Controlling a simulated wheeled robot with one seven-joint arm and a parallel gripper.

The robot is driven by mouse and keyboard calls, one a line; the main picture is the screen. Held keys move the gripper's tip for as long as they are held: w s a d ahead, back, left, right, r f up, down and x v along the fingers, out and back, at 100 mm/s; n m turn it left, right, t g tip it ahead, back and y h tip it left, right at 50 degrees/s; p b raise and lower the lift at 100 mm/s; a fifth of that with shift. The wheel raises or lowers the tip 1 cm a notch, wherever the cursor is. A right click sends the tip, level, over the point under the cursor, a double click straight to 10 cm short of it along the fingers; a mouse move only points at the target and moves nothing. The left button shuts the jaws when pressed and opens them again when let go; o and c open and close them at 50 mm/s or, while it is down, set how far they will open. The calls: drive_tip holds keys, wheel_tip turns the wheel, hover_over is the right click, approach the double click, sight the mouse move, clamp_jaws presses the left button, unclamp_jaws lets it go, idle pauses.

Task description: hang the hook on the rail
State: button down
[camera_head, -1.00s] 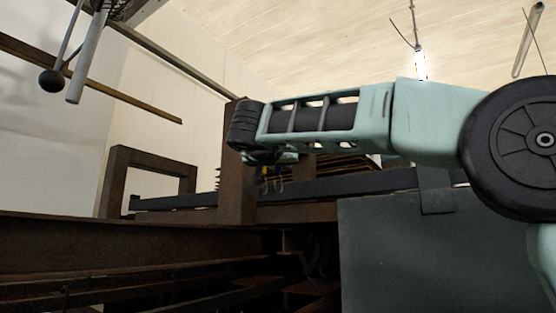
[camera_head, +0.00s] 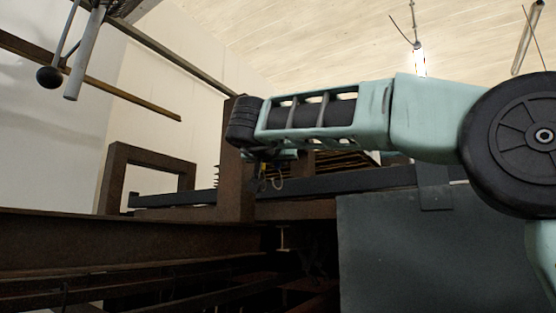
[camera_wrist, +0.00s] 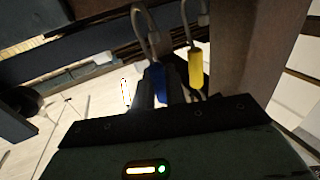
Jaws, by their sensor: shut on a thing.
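In the wrist view my gripper (camera_wrist: 160,86) is shut on a hook with a blue body (camera_wrist: 156,72) and a curved grey metal loop above it. A second hook with a yellow body (camera_wrist: 196,68) and a grey loop is just to its right. The rail (camera_wrist: 75,62), a long dark bar, runs diagonally behind the loops. I cannot tell whether the held loop touches it. In the head view my gripper (camera_head: 268,157) is small and dark under the end of my arm, in front of the rail (camera_head: 345,184). A small loop shows just below it.
A rusty upright post (camera_head: 236,165) stands close to the left of my gripper. A rusty square frame (camera_head: 115,180) is farther left, and a grey panel (camera_head: 400,250) stands at lower right. Rusty beams (camera_head: 130,245) run along the lower left.

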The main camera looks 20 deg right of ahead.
idle(0.4)
drive_tip(key=shift+a+r+p, duration=0.1)
drive_tip(key=shift+r+p, duration=0.6)
drive_tip(key=shift+p, duration=0.35)
drive_tip(key=shift+s, duration=0.1)
drive_tip(key=shift+s+a+r+p, duration=0.25)
drive_tip(key=shift+a+r+p, duration=0.15)
drive_tip(key=shift+r+p, duration=0.2)
drive_tip(key=shift+s+a, duration=2.05)
drive_tip(key=shift+a, duration=0.8)
drive_tip(key=s+d+f+b, duration=0.1)
drive_tip(key=s+d+b, duration=0.1)
drive_tip(key=s, duration=0.4)
drive_tip(key=s+d+f+b, duration=0.2)
drive_tip(key=s+d+b, duration=0.1)
drive_tip(key=s, duration=0.3)
drive_tip(key=shift+s+b, duration=0.15)
drive_tip(key=shift+b, duration=0.3)
drive_tip(key=shift+d, duration=0.1)
